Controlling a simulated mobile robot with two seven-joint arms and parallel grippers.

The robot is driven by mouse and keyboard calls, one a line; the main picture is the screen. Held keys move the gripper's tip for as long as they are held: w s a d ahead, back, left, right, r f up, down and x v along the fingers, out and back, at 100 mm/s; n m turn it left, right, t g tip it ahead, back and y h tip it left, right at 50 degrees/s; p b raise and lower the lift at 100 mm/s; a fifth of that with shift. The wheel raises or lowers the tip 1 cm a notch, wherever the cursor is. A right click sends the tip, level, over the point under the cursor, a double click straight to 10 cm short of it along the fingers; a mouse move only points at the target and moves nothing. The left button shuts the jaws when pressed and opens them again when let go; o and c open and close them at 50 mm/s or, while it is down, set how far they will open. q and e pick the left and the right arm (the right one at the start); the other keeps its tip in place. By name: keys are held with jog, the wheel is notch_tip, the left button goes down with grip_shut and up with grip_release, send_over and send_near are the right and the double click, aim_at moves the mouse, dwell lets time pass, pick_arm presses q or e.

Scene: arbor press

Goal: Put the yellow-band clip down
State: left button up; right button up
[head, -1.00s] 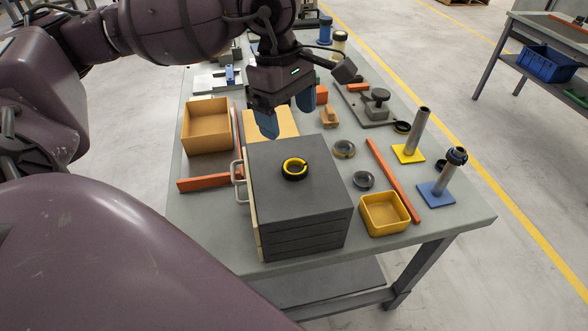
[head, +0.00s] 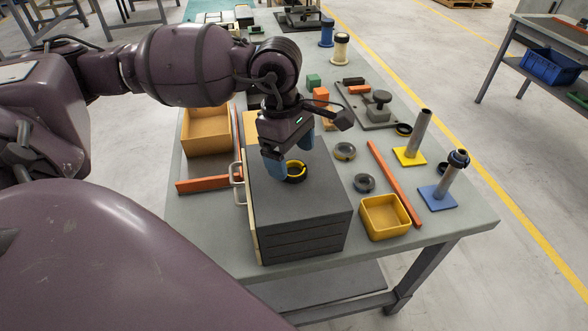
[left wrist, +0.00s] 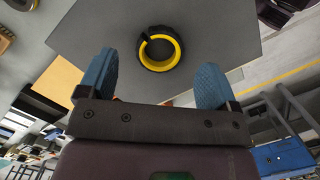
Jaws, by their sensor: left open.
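The yellow-band clip (head: 295,171) is a black ring with a yellow inner band. It lies on the flat top of the dark grey drawer box (head: 310,199). My left gripper (head: 291,166) is open just above the box top, its blue fingers near the clip. In the left wrist view the clip (left wrist: 160,48) lies ahead of and between the spread fingers (left wrist: 154,85), touching neither. The right gripper is not in view.
A yellow tray (head: 384,232), an orange bar (head: 393,183) and two dark rings, one of them here (head: 364,183), lie right of the box. A post on a yellow base (head: 410,156) and one on a blue base (head: 437,197) stand further right. A tan bin (head: 207,153) is at left.

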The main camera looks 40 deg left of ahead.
pick_arm(q)
jog(key=shift+d+f, duration=0.15)
jog(key=shift+f, duration=1.15)
jog(key=shift+c, duration=0.4)
jog(key=c, duration=1)
jog(key=shift+r, duration=0.1)
jog(key=shift+r, duration=0.3)
notch_tip(320, 180, up, 19)
jog(key=p, duration=0.1)
jog(key=shift+r, duration=0.2)
